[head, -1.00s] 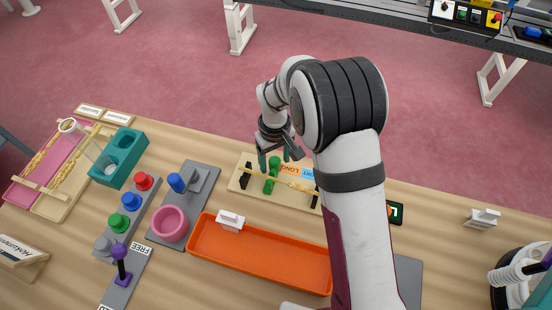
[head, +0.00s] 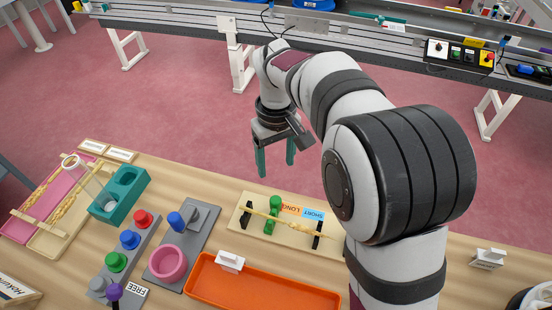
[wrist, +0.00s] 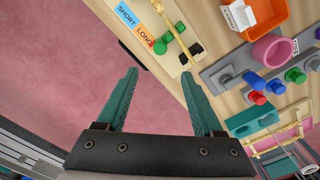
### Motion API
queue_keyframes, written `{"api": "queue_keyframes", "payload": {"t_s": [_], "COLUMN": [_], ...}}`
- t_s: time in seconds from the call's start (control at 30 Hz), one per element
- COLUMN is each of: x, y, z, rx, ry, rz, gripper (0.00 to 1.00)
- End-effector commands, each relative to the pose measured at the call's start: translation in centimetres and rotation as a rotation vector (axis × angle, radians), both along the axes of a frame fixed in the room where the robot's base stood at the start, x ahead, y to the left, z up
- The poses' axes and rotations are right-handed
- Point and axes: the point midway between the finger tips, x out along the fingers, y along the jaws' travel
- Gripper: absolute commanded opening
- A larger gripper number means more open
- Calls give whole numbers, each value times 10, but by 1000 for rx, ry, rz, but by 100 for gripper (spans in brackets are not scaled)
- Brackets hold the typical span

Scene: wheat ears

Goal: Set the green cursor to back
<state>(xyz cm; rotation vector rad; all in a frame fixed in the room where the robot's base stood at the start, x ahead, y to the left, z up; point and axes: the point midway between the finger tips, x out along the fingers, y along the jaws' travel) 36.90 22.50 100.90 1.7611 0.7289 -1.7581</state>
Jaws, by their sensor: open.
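The green cursor (head: 275,203) stands on a cream board (head: 246,225), beside the orange LONG label (head: 290,209) and blue SHORT label (head: 313,215). A wheat ear (head: 298,225) lies across the board on two black supports, passing by the cursor. In the wrist view the green cursor (wrist: 160,46) shows beyond the fingertips. My gripper (head: 276,168) is open and empty, with its teal fingers pointing down, above and behind the board's far edge. The wrist view shows nothing between its fingers (wrist: 158,75).
An orange tray (head: 200,272) lies in front of the board, with a white tag (head: 230,261) at its rim. Left are a pink ring (head: 167,263), coloured knobs and a teal block (head: 133,178). Behind the table is open pink floor (head: 190,115).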

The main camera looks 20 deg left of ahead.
Motion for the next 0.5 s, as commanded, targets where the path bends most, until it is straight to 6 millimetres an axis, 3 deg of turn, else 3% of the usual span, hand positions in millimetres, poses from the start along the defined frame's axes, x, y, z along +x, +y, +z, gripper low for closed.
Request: {"api": "queue_keyframes", "payload": {"t_s": [0.33,0.43,0.5], "x": [0,0,0], "y": [0,0,1], "z": [2,2,2], "rx": [0,0,-1], "ry": [1,1,1], "rz": [35,300,608], "gripper": [69,69,69]}}
